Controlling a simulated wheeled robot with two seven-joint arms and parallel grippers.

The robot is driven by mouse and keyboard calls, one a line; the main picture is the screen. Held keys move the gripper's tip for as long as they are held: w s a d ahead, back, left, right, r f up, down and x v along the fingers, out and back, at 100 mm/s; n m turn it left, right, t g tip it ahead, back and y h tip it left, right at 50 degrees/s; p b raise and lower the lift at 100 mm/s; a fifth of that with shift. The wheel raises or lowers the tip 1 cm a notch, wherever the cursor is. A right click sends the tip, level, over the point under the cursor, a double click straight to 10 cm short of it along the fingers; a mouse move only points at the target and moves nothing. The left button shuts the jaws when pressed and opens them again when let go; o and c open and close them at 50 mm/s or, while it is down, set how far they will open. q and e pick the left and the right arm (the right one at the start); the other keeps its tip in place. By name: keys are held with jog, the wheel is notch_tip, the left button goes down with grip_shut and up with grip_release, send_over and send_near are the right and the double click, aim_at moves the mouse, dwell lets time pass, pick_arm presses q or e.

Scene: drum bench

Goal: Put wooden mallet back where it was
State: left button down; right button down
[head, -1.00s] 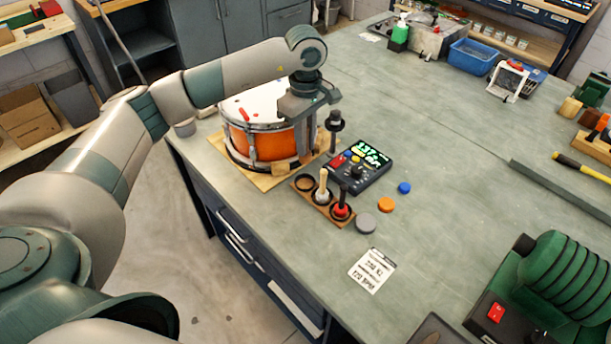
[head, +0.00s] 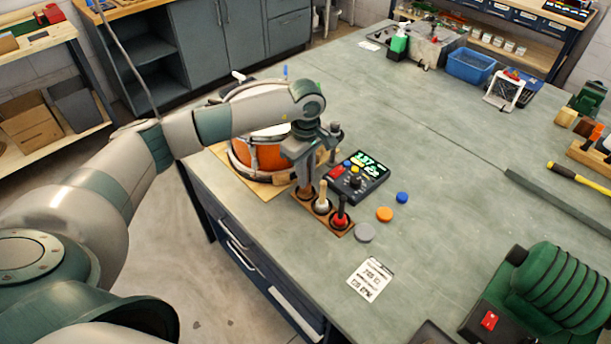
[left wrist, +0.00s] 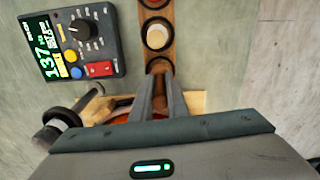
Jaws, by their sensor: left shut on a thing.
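My left gripper (head: 305,186) points down over the left end of a small wooden rack (head: 333,228), shut on a brown wooden piece that looks like the wooden mallet. In the left wrist view the fingers (left wrist: 160,85) close around this brown mallet (left wrist: 158,66) at the rack's end hole. Most of it is hidden by the fingers, so I cannot tell whether it touches the hole's bottom. A cream-handled mallet (head: 322,200) stands in the middle hole and a red-and-black one (head: 341,213) in the right hole. My right gripper is not in view.
An orange drum (head: 262,158) on a wooden board stands behind my left forearm. A display box (head: 358,178) with knobs sits right beside the rack. A dark upright post (head: 336,132) stands behind the gripper. Grey (head: 365,233), orange (head: 384,214) and blue discs lie to the right.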

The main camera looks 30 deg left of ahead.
pick_arm(q)
jog(key=shift+f, duration=0.7)
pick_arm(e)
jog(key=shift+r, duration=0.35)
pick_arm(q)
jog(key=shift+f, duration=0.25)
jog(key=c, duration=1.7)
grip_release()
jog(key=shift+c, duration=0.2)
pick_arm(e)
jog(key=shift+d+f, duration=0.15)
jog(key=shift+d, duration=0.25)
pick_arm(q)
jog(key=shift+r, duration=0.2)
